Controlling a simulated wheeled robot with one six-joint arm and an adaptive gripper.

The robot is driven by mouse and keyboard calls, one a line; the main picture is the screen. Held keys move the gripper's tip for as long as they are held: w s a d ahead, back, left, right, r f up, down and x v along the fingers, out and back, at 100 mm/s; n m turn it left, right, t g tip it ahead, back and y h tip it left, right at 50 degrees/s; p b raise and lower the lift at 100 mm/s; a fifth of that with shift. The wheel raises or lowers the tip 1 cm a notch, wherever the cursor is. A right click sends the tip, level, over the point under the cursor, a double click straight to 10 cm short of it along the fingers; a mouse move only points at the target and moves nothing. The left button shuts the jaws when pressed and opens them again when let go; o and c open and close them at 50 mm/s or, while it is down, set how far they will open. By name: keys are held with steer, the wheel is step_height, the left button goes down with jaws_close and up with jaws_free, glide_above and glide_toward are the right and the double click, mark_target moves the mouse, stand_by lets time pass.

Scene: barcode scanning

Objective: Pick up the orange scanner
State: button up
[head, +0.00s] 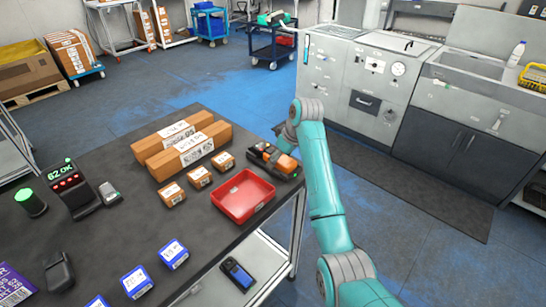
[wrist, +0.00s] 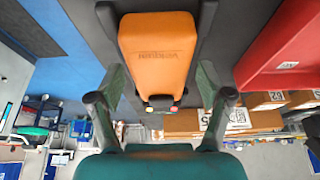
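The orange scanner (head: 286,164) lies at the right edge of the dark table, by a dark body or cradle with a green light. In the wrist view, the scanner (wrist: 158,48) is orange with dark lettering and small red and blue spots at its near end. My gripper (wrist: 162,85) is open, with one finger on each side of the scanner. Gaps show between the fingers and the orange body, so I see no grip. In the head view my gripper is mostly hidden behind my teal arm.
A red tray (head: 243,196) stands close to the scanner. Small brown boxes (head: 199,177) and long cartons (head: 182,144) lie further left. A display (head: 70,187) stands at the left. Blue-labelled boxes (head: 174,254) are near the front edge. Floor is clear beyond the table's right edge.

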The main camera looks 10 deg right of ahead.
steer(key=c, duration=1.1)
steer(key=shift+r, duration=0.15)
